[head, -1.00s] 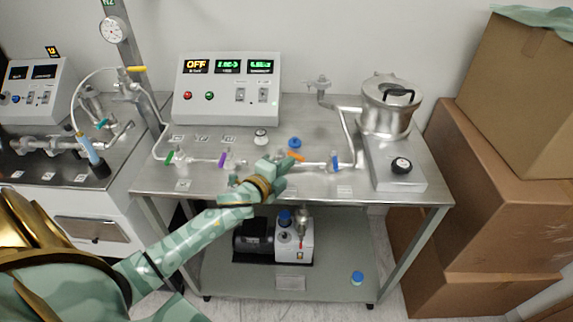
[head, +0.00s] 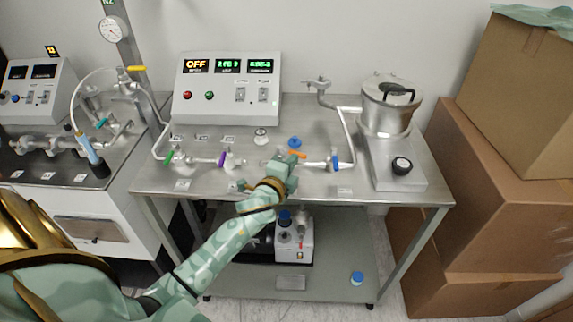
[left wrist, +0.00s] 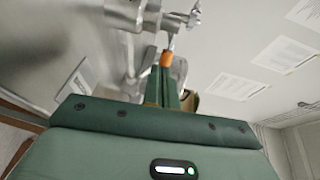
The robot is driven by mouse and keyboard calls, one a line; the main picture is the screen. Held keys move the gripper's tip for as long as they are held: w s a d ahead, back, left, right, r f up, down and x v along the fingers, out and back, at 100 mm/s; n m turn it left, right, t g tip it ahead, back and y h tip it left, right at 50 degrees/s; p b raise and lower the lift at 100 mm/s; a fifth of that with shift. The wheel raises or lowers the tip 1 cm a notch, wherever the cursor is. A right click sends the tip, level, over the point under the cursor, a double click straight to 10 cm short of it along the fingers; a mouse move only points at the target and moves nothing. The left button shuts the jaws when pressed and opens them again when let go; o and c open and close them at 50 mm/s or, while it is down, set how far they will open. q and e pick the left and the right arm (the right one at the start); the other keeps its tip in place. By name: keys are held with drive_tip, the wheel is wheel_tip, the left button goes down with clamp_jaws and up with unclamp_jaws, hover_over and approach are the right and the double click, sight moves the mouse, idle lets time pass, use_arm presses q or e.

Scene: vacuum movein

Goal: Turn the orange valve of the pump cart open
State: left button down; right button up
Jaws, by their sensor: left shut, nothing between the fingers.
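The orange valve (head: 297,154) is a small handle on the pipe line across the pump cart's steel top (head: 390,200). My left gripper (head: 288,160) is shut and empty, with its fingertips right at the orange handle. The handle also shows in the left wrist view (left wrist: 167,58), just beyond the tips of the green fingers (left wrist: 163,85). I cannot tell whether the fingers touch it. The gripper and wrist hide part of the pipe below the valve. My right gripper is not in view.
Green (head: 168,157), purple (head: 221,159) and blue (head: 335,162) valve handles sit on the same pipe line. A control box (head: 227,90) reading OFF stands behind. A metal pot (head: 390,105) is at the right. Cardboard boxes (head: 500,190) stand right of the cart.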

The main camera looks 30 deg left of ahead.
use_arm(q)
drive_tip(key=n+y, duration=0.1)
drive_tip(key=w+n+y+b, duration=0.1)
drive_tip(key=shift+w+d+f+g+y, duration=0.1)
drive_tip(key=shift+d+f+g+y, duration=0.05)
drive_tip(key=shift+d+g+y, duration=0.2)
drive_tip(key=shift+w, duration=0.5)
drive_tip(key=shift+w+d, duration=0.1)
drive_tip(key=shift+w, duration=0.1)
